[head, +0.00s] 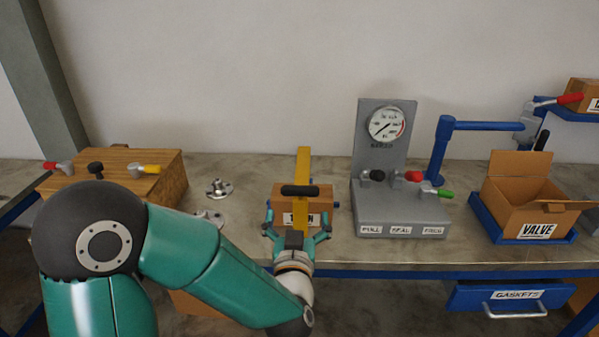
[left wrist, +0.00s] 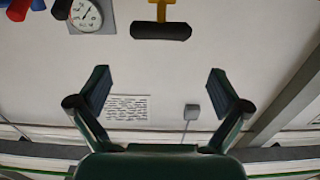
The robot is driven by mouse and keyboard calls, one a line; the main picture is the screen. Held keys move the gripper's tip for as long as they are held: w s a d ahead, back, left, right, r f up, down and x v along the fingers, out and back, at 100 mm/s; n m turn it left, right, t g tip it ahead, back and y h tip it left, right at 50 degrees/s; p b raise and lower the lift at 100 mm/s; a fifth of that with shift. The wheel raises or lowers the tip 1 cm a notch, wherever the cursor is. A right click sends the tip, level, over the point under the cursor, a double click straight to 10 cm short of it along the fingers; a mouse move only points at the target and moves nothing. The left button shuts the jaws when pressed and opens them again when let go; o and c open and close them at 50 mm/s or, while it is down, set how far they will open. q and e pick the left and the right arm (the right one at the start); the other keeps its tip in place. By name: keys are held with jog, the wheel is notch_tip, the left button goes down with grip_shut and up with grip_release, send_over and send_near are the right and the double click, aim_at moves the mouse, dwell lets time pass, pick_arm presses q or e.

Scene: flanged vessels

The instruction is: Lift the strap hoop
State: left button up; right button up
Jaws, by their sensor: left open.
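The strap hoop is a yellow band (head: 303,160) with a black padded grip (head: 300,190). It stands up from a cardboard box (head: 288,202) on the bench's front part. In the left wrist view the black grip (left wrist: 160,31) and part of the yellow band (left wrist: 161,10) show at the top, beyond the fingertips. My left gripper (head: 297,218) is open and empty, in front of the box, its fingers spread left and right below the grip in the picture. The left wrist view shows clear space between its fingers (left wrist: 158,82). My right gripper is not in view.
A grey gauge stand (head: 395,212) with coloured-handled valves is right of the box. A VALVE carton (head: 522,205) and blue post (head: 437,160) stand farther right. The wall behind is bare.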

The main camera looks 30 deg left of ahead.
aim_at(300, 189)
pick_arm(q)
jog(key=p+x, duration=0.2)
jog(key=x, duration=0.8)
jog(key=shift+w+a+p, duration=0.25)
jog(key=shift+w+p, duration=0.05)
jog(key=c, duration=1.2)
jog(key=shift+r, duration=0.1)
jog(key=shift+c, duration=0.6)
